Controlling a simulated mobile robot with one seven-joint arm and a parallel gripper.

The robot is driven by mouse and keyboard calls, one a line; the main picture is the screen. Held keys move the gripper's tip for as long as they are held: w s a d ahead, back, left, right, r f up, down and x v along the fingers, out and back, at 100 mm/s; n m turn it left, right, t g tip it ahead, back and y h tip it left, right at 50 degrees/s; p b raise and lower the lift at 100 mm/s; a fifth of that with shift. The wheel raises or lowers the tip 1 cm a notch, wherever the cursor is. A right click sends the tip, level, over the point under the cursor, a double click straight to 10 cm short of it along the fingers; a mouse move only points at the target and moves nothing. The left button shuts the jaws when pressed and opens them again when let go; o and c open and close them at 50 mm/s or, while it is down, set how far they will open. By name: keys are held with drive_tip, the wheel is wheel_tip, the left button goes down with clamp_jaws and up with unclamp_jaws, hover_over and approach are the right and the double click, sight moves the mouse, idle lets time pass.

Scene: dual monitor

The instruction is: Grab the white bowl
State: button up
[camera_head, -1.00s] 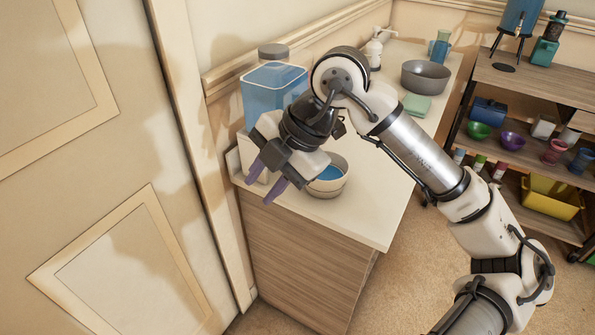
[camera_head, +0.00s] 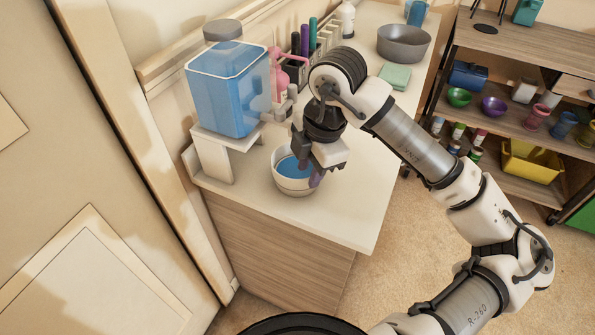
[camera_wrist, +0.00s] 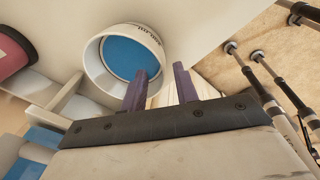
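The white bowl (camera_head: 290,186), with blue inside and dark lettering on its outer wall, stands upright on the counter near its front corner. In the wrist view the bowl (camera_wrist: 97,68) is at upper centre-left. My gripper (camera_head: 309,174) points down at the bowl's right side. In the wrist view its purple fingers (camera_wrist: 160,70) are apart. The left finger overlaps the bowl's opening and the right finger is outside it, with the near right rim between them in the picture. I cannot tell whether either finger touches the bowl.
A blue container (camera_head: 226,95) stands on a white stand (camera_head: 212,160) behind the bowl. A pink bottle (camera_head: 291,72) and a marker holder stand farther back. A grey bowl (camera_head: 403,44) and green cloth (camera_head: 395,76) lie along the counter (camera_head: 352,215). The counter right of the gripper is clear.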

sight(305, 194)
drive_tip(key=shift+w+a+f, duration=0.1)
drive_tip(key=shift+f, duration=1.35)
drive_tip(key=shift+w+a+f, duration=0.1)
drive_tip(key=shift+f, duration=1.35)
drive_tip(key=shift+c, duration=0.4)
clamp_jaws()
